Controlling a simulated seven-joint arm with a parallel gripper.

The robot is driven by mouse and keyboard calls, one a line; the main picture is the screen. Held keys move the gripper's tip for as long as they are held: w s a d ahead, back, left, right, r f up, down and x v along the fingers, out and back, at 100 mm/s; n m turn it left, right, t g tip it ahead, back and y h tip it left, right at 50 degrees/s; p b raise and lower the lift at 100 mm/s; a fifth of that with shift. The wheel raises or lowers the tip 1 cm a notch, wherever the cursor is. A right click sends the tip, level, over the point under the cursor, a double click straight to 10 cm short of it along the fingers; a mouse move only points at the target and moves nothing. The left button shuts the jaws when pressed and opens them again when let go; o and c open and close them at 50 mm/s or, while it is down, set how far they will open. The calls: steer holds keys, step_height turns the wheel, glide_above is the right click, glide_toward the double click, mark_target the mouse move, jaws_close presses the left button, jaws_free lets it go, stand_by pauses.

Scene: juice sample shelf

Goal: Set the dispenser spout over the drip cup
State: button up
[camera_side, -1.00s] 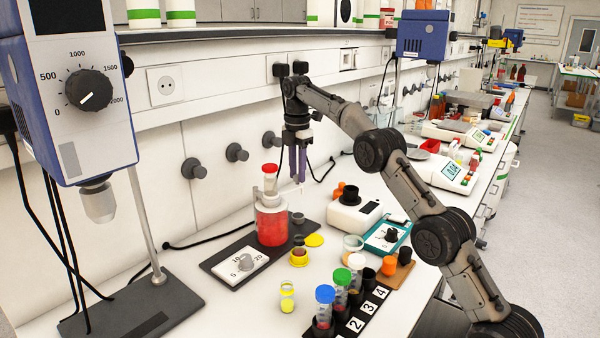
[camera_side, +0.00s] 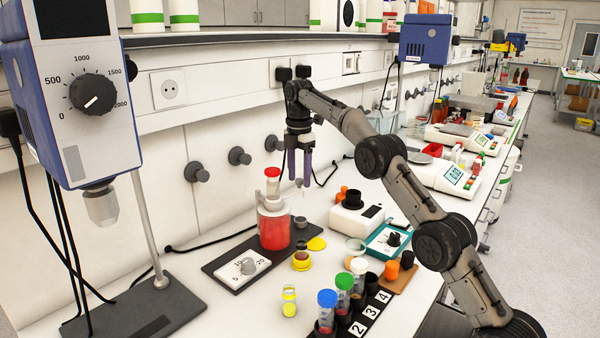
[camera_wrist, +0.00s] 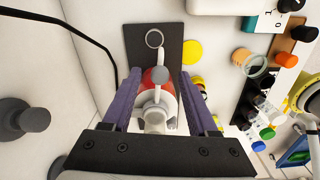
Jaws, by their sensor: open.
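The dispenser (camera_side: 273,226) is a jar of red liquid with a clear neck and red cap, upright on a dark base plate (camera_side: 222,266). In the wrist view its white spout (camera_wrist: 166,58) points up the picture, its tip just right of the grey ring of the drip cup (camera_wrist: 154,38). The drip cup (camera_side: 300,222) shows small and grey behind the dispenser's right side. My gripper (camera_side: 299,182) is open and empty, its purple fingers pointing down, above and right of the dispenser in the side view. In the wrist view my gripper (camera_wrist: 148,78) frames the dispenser between its fingers.
A knob on a numbered white plate (camera_side: 243,269) sits on the base's front. A vial rack (camera_side: 362,318) is in front, a white instrument (camera_side: 355,214) to the right. Wall valves (camera_side: 239,156) stick out behind.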

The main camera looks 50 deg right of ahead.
steer(key=s+a+m, duration=0.8)
steer(key=a+m, duration=0.3)
steer(key=m, duration=0.7)
step_height(320, 180, up, 15)
steer(key=s+a+r+t, duration=0.1)
steer(key=s+a+r, duration=0.2)
steer(key=s+r, duration=0.3)
steer(key=shift+s+r+t, duration=0.3)
steer(key=shift+s+r, duration=0.1)
steer(key=shift+s, duration=1)
steer(key=shift+c, duration=0.2)
